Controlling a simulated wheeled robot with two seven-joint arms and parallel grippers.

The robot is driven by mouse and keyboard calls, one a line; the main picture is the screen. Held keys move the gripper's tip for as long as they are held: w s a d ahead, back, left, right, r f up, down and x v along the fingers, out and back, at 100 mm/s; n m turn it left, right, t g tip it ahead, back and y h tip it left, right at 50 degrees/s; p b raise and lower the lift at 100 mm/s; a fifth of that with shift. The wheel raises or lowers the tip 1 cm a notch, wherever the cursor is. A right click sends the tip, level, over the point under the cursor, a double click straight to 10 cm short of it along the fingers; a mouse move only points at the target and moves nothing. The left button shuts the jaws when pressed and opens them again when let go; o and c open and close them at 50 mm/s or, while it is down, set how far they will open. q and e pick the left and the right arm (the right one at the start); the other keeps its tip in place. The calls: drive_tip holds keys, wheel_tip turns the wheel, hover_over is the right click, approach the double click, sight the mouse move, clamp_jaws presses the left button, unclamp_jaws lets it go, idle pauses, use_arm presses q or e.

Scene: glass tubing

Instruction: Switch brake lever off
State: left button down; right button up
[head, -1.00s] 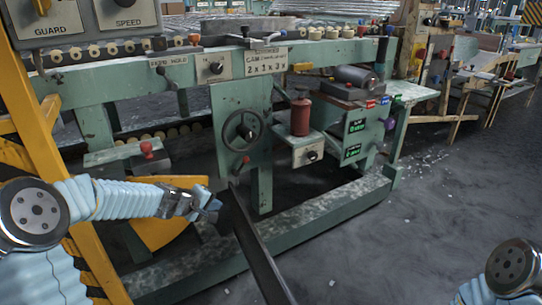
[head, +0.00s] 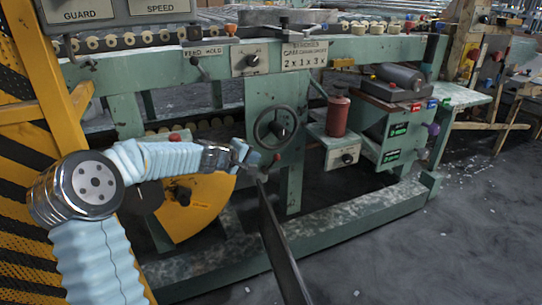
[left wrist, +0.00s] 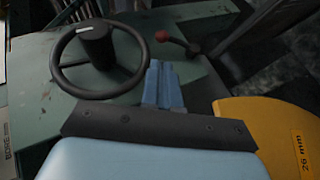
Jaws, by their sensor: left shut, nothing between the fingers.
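A small lever with a red knob (head: 276,157) sits below the black handwheel on the green machine panel. It also shows in the left wrist view as a dark arm with a red knob (left wrist: 192,48), just beyond my fingertips. I read no brake label on it. My left gripper (head: 252,162) is just left of this lever in the head view. In the left wrist view its blue fingers (left wrist: 163,84) are together and empty, pointing between the handwheel and the lever. I cannot tell whether they touch the lever. My right gripper is out of view.
The black handwheel (head: 275,128) is close above the lever. A long dark bar (head: 278,245) slants down in front of the machine. A yellow curved guard (head: 195,210) is below my left forearm. A red cylinder (head: 338,117) stands right of the handwheel. Floor at right is open.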

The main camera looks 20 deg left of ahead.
sight(276, 156)
use_arm(q)
drive_tip(key=p+x, duration=0.2)
drive_tip(key=x, duration=0.7)
drive_tip(key=shift+w+f, duration=0.1)
drive_tip(key=shift+w, duration=0.15)
drive_tip(key=shift+w+d+f+p, duration=0.15)
drive_tip(key=shift+w+f+p, duration=0.15)
drive_tip(key=shift+w, duration=0.15)
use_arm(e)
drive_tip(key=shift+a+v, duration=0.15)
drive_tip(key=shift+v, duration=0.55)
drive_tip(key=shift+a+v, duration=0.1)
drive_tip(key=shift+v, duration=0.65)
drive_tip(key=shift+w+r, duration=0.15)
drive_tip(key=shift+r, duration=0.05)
